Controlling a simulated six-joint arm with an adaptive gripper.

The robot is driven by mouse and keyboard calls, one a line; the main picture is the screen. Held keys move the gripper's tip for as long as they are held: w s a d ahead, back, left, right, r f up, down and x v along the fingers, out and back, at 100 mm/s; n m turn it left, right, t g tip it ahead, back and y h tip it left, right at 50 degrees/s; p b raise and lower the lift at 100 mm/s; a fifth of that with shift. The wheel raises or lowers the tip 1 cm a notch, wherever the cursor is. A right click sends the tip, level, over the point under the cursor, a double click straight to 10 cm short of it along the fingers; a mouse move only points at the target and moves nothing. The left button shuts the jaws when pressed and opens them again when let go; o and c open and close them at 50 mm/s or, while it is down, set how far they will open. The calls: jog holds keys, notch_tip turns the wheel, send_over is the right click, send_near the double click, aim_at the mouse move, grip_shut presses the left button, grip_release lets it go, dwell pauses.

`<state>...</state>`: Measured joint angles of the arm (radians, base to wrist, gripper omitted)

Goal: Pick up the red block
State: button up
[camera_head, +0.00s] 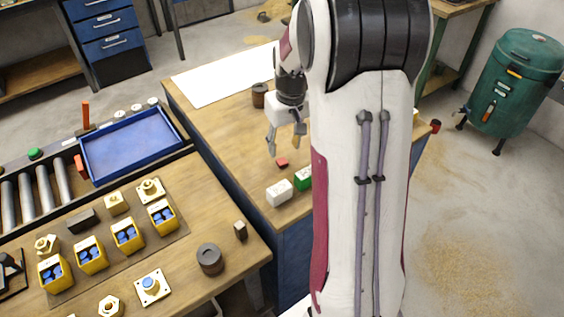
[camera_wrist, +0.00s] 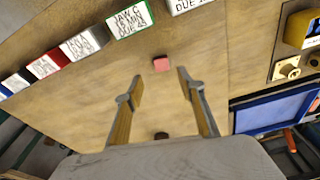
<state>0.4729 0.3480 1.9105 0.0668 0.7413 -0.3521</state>
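The red block (camera_head: 282,162) is small and lies on the wooden table (camera_head: 215,120). In the wrist view the red block (camera_wrist: 161,64) sits on the bare wood, beyond the fingertips and between their lines. My gripper (camera_head: 285,145) is over the table, just above and behind the block in the head view. In the wrist view my gripper (camera_wrist: 160,75) shows its two fingers spread wide with nothing between them. The gripper does not touch the block.
White (camera_head: 279,192) and green (camera_head: 303,178) labelled boxes stand near the block; the wrist view shows a row of several. A dark brown cylinder (camera_head: 259,95) stands behind the gripper. A blue tray (camera_head: 130,145) is on the left. Bare wood surrounds the block.

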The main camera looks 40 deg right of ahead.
aim_at(282, 161)
jog(key=shift+f, duration=0.1)
jog(key=shift+a+f, duration=0.15)
jog(key=shift+f, duration=0.65)
jog(key=shift+a+f, duration=0.15)
jog(key=shift+f, duration=0.6)
jog(key=shift+w+f, duration=0.1)
jog(key=shift+f, duration=0.85)
grip_shut()
